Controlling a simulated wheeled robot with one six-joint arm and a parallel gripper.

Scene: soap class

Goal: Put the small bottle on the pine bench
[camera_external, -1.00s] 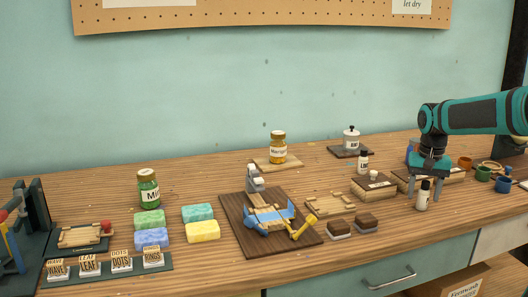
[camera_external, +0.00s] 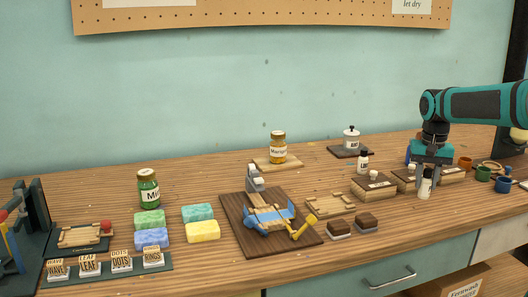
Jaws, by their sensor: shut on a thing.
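My gripper (camera_external: 430,177) is at the right of the worktop, shut on a small white bottle (camera_external: 426,187) with a black cap. The bottle is upright and appears to be a little above the worktop. A light slatted wooden piece (camera_external: 329,204) lies flat near the middle of the worktop. A thin pale board (camera_external: 260,164) under an orange jar lies further back. I cannot tell for sure which of these is the pine bench.
Wooden boxes (camera_external: 373,188) stand just left of the held bottle. Two dark-topped brushes or blocks (camera_external: 367,222) lie in front of the slatted piece. A dark board (camera_external: 231,205) with a blue-and-wood tool is left of it. Small coloured pots (camera_external: 484,174) stand at the right.

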